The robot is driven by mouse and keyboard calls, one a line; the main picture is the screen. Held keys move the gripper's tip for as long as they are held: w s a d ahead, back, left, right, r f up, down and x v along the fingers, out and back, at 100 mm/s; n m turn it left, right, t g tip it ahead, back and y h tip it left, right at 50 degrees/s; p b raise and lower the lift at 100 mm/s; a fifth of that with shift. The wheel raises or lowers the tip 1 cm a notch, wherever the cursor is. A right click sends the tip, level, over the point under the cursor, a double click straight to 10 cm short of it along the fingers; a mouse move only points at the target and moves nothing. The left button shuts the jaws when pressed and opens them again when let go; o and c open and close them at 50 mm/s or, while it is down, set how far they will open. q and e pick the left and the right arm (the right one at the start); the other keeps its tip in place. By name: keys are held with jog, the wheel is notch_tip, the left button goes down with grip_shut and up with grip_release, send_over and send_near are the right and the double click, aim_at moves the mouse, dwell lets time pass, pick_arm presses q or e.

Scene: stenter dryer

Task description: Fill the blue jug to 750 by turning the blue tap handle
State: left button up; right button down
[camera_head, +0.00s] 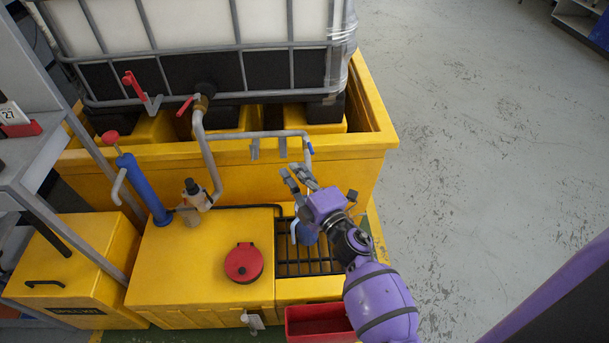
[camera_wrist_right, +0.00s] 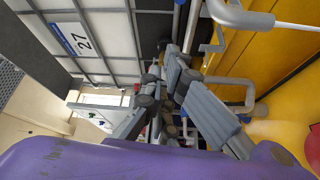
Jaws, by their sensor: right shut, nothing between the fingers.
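The blue jug (camera_head: 306,235) stands on a black grate (camera_head: 290,268) on the yellow cabinet, partly hidden by my right gripper. The level inside it and any scale marks cannot be seen. The small blue tap handle (camera_head: 310,149) sits at the outlet end of the grey pipe (camera_head: 265,134), above the jug. My right gripper (camera_head: 297,177) is just below the tap handle and above the jug, shut and empty. Its fingers also show in the right wrist view (camera_wrist_right: 180,85), pointing towards pipes and the caged tank. My left gripper is not in view.
The caged white tank (camera_head: 190,28) stands in a yellow bund (camera_head: 345,155) behind. A blue hand pump (camera_head: 143,187) and a red cap (camera_head: 243,262) are to the left. A red bin (camera_head: 318,322) is in front of the grate. Open grey floor lies to the right.

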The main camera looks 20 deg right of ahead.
aim_at(309, 145)
jog(key=x, duration=0.6)
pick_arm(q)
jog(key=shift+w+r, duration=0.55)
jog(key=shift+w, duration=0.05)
pick_arm(e)
jog(key=shift+s+d+f, duration=0.15)
jog(key=shift+d, duration=0.55)
jog(key=shift+s+d+f, duration=0.15)
jog(key=shift+s+d, duration=0.05)
jog(key=shift+d, duration=0.45)
jog(key=shift+s+d+f, duration=0.15)
jog(key=shift+d, duration=0.55)
